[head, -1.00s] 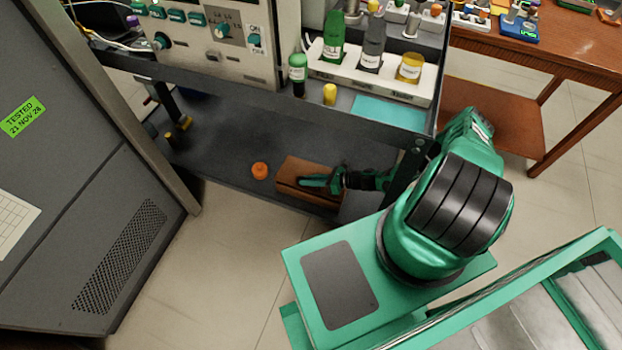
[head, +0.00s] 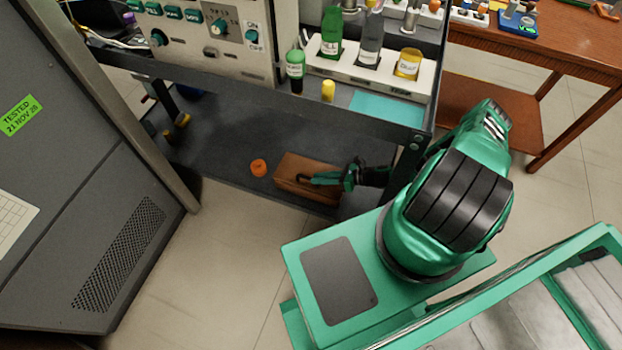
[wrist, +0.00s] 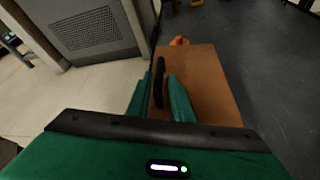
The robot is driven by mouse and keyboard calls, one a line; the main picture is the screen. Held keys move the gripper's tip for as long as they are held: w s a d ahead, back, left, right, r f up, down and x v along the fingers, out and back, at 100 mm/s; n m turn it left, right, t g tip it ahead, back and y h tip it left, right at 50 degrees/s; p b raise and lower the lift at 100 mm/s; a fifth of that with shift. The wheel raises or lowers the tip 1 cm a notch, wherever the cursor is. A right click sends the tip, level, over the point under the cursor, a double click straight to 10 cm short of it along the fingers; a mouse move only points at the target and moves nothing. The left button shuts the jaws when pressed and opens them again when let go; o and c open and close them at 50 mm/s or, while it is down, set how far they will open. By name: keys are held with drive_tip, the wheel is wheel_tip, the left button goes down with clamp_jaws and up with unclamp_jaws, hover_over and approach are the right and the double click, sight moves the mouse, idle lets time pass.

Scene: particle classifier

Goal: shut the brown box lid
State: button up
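The brown box (head: 300,168) sits on the dark lower shelf of the cart. Its brown top fills the middle right of the wrist view (wrist: 212,85). It looks flat there, but I cannot tell whether the lid is fully down. A black handle (wrist: 159,82) stands at the box's left side in the wrist view. My gripper (wrist: 160,76) is open at the box, with its two green fingers on either side of the handle and a gap between them. In the head view my gripper (head: 317,180) reaches over the box from the right.
An orange object (head: 258,167) lies just left of the box on the shelf. The cart's upper deck (head: 300,102), with bottles in a white rack (head: 372,75), is above. A grey cabinet (head: 80,200) stands at left. Much of the shelf left of the box is bare.

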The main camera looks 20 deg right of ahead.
sight(332, 187)
drive_tip(key=shift+v, duration=2.8)
